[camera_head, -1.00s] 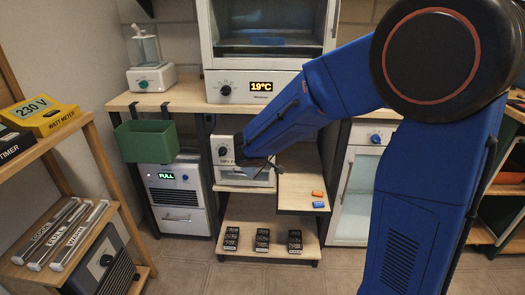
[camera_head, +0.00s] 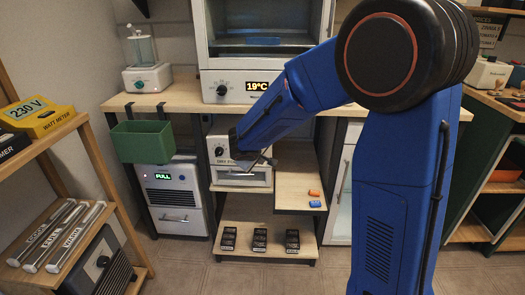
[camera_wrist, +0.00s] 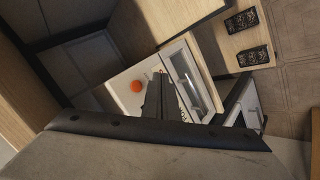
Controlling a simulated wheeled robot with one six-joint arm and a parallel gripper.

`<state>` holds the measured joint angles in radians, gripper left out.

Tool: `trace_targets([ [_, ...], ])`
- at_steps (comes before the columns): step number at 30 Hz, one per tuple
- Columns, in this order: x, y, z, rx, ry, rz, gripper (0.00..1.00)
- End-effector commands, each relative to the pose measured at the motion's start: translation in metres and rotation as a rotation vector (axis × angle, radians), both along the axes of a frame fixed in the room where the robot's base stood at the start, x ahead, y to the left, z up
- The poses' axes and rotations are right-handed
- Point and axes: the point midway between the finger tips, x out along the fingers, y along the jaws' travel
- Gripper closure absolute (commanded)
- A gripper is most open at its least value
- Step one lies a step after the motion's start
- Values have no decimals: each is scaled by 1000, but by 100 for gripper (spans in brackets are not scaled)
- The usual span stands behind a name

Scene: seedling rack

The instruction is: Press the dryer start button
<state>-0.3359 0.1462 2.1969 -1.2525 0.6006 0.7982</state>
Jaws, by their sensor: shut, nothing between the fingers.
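A white dryer box (camera_head: 232,177) with a dial (camera_head: 218,151) and a drawer front stands on the middle shelf under the bench. Its panel lettering is partly hidden by my arm. In the wrist view its white front (camera_wrist: 124,97) shows tilted, with a round orange-red button (camera_wrist: 137,87). My gripper (camera_head: 262,160) is in front of the right part of the dryer's panel, which hides the button in the head view. In the wrist view my gripper (camera_wrist: 158,82) is shut and empty, just right of the button. I cannot tell whether it touches the panel.
A green bin (camera_head: 143,141) hangs from the bench edge to the left, above a unit (camera_head: 178,196) reading FULL. An oven (camera_head: 225,90) reading 19°C stands above. Orange (camera_head: 314,193) and blue (camera_head: 315,204) blocks lie on a side shelf. Black packs (camera_head: 260,240) stand below.

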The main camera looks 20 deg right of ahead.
Motion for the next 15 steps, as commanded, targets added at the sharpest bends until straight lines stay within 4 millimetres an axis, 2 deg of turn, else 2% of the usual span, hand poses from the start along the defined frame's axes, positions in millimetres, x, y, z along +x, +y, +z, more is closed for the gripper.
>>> trace_targets([
  [9,34,-11,-1,0,0,-1,100],
  [15,44,-15,0,0,1,-1,100],
])
